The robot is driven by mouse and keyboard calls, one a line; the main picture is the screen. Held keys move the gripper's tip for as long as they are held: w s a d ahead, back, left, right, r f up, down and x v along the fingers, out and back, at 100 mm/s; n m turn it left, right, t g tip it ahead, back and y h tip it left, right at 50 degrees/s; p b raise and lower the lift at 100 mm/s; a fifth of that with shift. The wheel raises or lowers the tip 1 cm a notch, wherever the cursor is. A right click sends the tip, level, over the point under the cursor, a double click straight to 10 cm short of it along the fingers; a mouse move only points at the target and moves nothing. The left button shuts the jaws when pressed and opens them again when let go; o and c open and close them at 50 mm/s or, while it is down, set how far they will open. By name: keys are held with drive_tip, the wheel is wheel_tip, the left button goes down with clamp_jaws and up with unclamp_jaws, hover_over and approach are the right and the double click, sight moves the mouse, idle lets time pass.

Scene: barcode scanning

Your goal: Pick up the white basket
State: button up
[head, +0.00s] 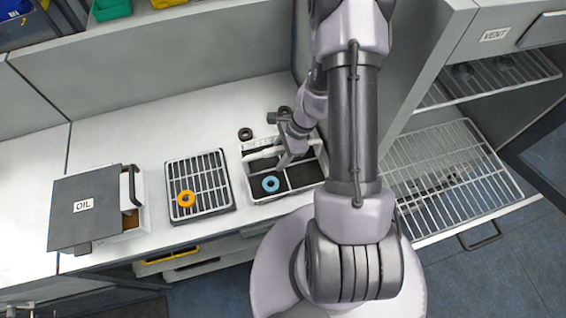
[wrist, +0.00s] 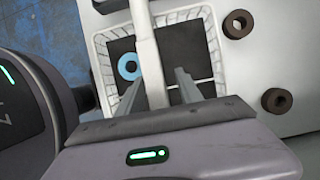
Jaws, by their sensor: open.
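The white basket (head: 290,193) stands on the counter, with dark compartments inside and a blue ring (head: 270,184) in its front left part. In the wrist view, the basket's mesh wall (wrist: 212,42) and the blue ring (wrist: 128,66) show below my gripper. A white bar, seemingly the basket's handle (wrist: 146,45), runs across the basket between my gripper's (wrist: 158,80) two fingers. My gripper (head: 287,159) is open, pointing down over the basket's middle. I cannot tell whether a finger touches the bar.
Two dark brown rings lie behind the basket, one at left (head: 245,134) and one farther back (head: 284,110). A wire shelf (head: 450,180) is at right.

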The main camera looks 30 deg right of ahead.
clamp_jaws()
idle(1.3)
